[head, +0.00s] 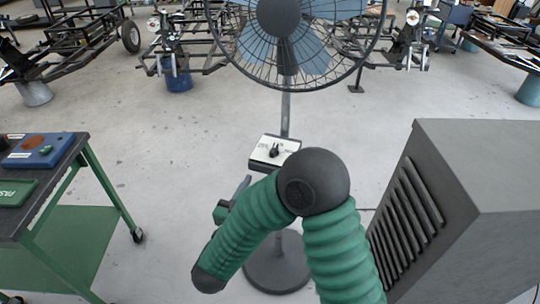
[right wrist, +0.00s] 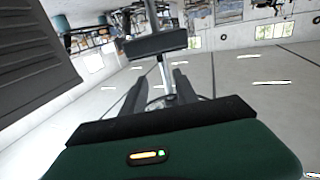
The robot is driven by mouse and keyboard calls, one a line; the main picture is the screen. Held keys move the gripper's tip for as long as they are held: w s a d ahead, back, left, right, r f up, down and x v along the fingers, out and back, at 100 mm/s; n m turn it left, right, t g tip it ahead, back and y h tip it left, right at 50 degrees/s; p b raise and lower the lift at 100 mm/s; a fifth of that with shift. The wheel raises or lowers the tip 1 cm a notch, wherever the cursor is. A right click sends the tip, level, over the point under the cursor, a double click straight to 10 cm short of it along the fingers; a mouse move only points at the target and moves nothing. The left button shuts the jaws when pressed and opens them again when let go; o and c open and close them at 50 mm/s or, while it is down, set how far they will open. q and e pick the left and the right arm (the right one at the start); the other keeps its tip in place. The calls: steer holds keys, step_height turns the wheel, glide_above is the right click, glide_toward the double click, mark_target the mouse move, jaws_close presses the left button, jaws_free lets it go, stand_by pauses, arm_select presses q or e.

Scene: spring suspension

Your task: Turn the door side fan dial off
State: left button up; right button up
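The fan (head: 282,40) stands on a thin pole in the upper middle of the head view. Its control box (head: 262,160) sits on the pole below the cage, with a pale top face and a dark dial (head: 274,152) on it. My right gripper (head: 240,188) is just below and left of the box, apart from it, partly hidden by my green forearm. In the right wrist view its two dark fingers (right wrist: 156,84) are spread and empty. There the box (right wrist: 155,44) shows as a dark slab ahead, and the dial cannot be made out. My left gripper is out of view.
A grey louvred cabinet (head: 475,165) stands close on the right; it also shows in the right wrist view (right wrist: 35,50). A green cart (head: 75,215) stands at the left. The fan's round base (head: 277,275) rests on the floor. Metal frames (head: 75,45) stand farther back.

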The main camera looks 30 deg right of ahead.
mark_target(271, 154)
steer(key=b+x, duration=0.1)
steer(key=x, duration=1.2)
steer(key=shift+w, duration=0.15)
steer(key=shift+w+d, duration=0.25)
steer(key=shift+d, duration=0.2)
steer(key=shift+a, duration=0.15)
jaws_close()
